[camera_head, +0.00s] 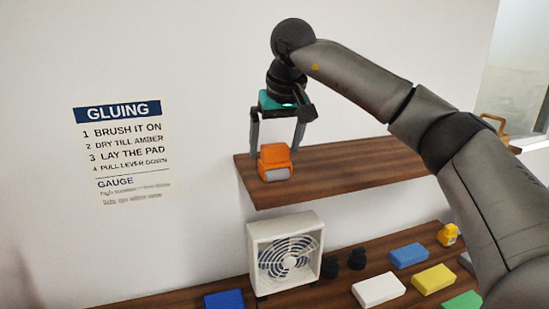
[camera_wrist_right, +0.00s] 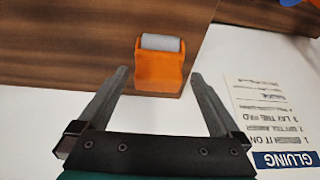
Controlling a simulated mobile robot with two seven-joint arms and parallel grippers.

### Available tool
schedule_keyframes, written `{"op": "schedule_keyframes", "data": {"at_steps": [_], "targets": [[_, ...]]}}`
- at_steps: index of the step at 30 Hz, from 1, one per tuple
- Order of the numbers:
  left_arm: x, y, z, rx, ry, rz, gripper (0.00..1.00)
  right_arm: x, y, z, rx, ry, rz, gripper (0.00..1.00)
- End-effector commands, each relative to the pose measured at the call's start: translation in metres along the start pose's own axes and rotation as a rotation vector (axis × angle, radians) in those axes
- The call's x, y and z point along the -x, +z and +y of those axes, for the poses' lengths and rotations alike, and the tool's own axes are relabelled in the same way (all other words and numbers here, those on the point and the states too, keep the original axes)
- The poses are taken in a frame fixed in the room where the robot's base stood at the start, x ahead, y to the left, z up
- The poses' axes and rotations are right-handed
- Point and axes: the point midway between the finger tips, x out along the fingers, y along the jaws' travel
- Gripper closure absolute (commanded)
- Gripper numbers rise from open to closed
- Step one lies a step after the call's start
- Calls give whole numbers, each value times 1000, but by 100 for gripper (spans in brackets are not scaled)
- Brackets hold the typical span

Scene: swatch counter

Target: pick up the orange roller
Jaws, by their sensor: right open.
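The orange roller (camera_head: 275,158), an orange block with a grey cylinder along one side, sits on the wooden shelf (camera_head: 350,170) near its left end. In the right wrist view the roller (camera_wrist_right: 159,72) lies just beyond my fingertips, between their lines. My right gripper (camera_head: 277,150) is open, with its two fingers pointing down on either side of the roller's upper part in the head view. It also shows open in the right wrist view (camera_wrist_right: 158,85), with nothing held between its fingers. I cannot tell whether a finger touches the roller. My left gripper is not in view.
Below the shelf, a white fan (camera_head: 285,252) stands on a lower counter (camera_head: 335,300). Blue, white, yellow and green blocks lie there, with a small yellow object (camera_head: 448,235) at the right. A gluing sign (camera_head: 124,150) is on the wall.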

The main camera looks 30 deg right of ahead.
Motion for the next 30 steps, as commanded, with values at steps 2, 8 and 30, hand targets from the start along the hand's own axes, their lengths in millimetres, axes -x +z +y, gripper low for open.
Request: {"op": "schedule_keyframes", "data": {"at_steps": [2,8,30], "targets": [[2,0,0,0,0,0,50,-7,-1,1,-2,1,-2,0],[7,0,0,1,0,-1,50,-37,-6,2,0,1,-3,0],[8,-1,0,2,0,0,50,-51,-6,2,0,-1,1,39]]}}
